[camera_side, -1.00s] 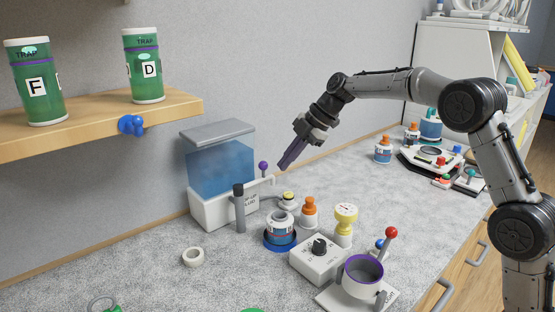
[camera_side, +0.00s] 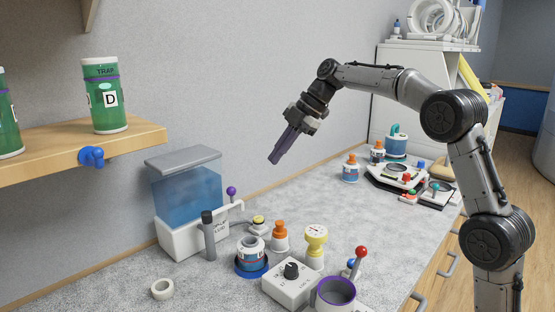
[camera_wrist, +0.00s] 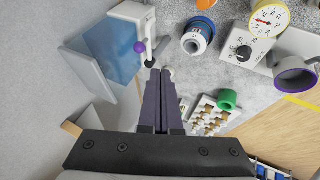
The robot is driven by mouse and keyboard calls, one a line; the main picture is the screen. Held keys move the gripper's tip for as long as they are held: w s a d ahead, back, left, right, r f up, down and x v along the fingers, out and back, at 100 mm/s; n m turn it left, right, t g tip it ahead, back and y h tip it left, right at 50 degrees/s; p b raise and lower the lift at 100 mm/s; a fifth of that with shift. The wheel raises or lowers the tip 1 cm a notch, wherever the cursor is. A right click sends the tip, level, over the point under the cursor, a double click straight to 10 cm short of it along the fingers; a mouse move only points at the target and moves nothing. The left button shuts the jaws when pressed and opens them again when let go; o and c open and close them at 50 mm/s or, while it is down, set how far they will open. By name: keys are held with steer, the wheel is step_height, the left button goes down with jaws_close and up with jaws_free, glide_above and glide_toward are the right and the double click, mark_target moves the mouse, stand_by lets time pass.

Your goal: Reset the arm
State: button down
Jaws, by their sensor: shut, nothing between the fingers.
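My gripper (camera_side: 278,158) is shut and empty. Its long purple fingers point down and to the left, in the air above the grey bench, right of the blue water tank (camera_side: 188,200). In the wrist view the fingers (camera_wrist: 162,75) lie side by side in the middle of the picture. The tank (camera_wrist: 104,48) shows there at the upper left. My fingers appear to touch nothing.
A wooden shelf (camera_side: 140,137) with green trap canisters (camera_side: 104,95) is at the left. Below stand a blue-based jar (camera_side: 251,258), an orange-topped bottle (camera_side: 280,238), a yellow gauge (camera_side: 315,245), a dial box (camera_side: 290,284) and a purple-rimmed cup (camera_side: 336,292).

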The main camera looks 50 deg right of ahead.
steer(key=shift+a, duration=0.1)
steer(key=s+a+r+n, duration=0.1)
steer(key=s+a+r, duration=0.5)
steer(key=s+r, duration=0.15)
steer(key=s+a+f+m+t+h, duration=0.1)
steer(key=s+a+m+h, duration=0.15)
steer(key=s, duration=0.95)
steer(key=s+d+f+m+h, duration=0.1)
steer(key=s+d+f+m, duration=0.1)
steer(key=s+f+m, duration=0.6)
steer(key=s+d+f+m+h, duration=0.1)
steer(key=s+f+m, duration=0.7)
steer(key=shift+d+f+m, duration=0.35)
steer(key=shift+d+f, duration=0.05)
